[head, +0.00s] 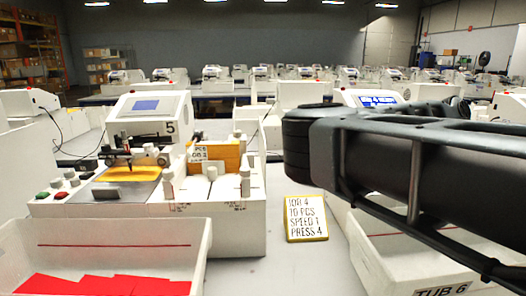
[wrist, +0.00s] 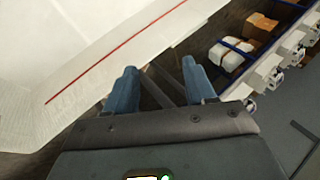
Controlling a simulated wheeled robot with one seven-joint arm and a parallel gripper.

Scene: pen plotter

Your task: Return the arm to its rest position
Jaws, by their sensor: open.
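My arm shows large and dark at the right of the head view, reaching in over the bench. My gripper (wrist: 158,82) shows in the wrist view with its two blue-tipped fingers spread apart and nothing between them. A white surface with a red line (wrist: 115,55) lies beyond the fingers at the upper left of the wrist view. The fingertips cannot be made out in the head view.
A pen plotter (head: 150,130) marked 5 stands at the left. A white tub (head: 110,236) with red sheets sits in front of it. A tub labelled TUB 6 (head: 395,262) sits under my arm.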

